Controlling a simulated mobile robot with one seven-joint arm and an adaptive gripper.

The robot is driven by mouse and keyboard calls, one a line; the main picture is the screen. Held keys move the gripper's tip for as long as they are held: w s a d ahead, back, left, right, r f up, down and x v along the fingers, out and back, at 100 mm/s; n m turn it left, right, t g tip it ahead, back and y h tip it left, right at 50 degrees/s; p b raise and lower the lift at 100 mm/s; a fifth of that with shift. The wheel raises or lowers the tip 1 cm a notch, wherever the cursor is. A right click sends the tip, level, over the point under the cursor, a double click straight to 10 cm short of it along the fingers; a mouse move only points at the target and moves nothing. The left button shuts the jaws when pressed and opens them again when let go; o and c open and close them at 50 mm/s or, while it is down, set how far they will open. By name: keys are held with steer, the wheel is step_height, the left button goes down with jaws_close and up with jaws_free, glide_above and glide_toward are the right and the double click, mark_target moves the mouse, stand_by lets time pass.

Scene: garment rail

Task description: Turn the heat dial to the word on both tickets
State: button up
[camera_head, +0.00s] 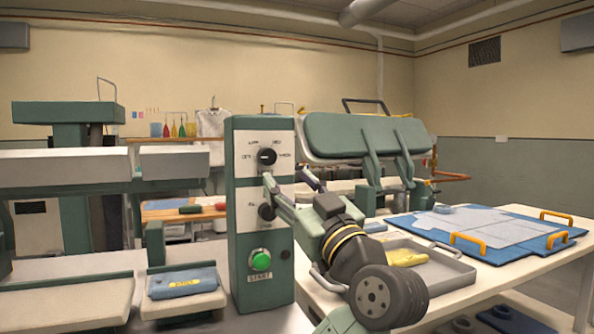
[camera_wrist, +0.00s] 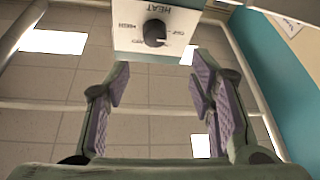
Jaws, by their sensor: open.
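The heat dial (camera_head: 267,156) is the black upper knob on the white panel of a green control box (camera_head: 245,290). In the wrist view the dial (camera_wrist: 155,33) shows upside down beside the word HEAT, with small words around it. A pale mark on the knob seems to lie toward OFF; the exact setting is hard to tell. My gripper (camera_wrist: 158,85) is open and empty, its purple-padded fingers apart and clear of the dial. In the head view it is below and right of the dial. A yellow label (camera_head: 185,283) on a blue folded cloth may be a ticket; its word is unreadable. No second ticket is certain.
A second black knob (camera_head: 266,211) and a green START button (camera_head: 260,260) are lower on the panel, close to my arm. A grey tray (camera_head: 455,277) with a yellow cloth (camera_head: 405,257) and a blue board (camera_head: 560,237) with orange handles lie on the right table. A press (camera_head: 350,135) stands behind.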

mark_target(270, 158)
steer(key=p+x, duration=0.1)
steer(key=x, duration=0.2)
steer(key=p+x, duration=0.1)
steer(key=x, duration=0.2)
steer(key=p+x, duration=0.1)
steer(key=x, duration=0.3)
steer(key=shift+w+d+f, duration=0.25)
steer(key=shift+w+d, duration=0.1)
steer(key=shift+w, duration=0.1)
steer(key=shift+c, duration=0.2)
steer(key=c, duration=1.1)
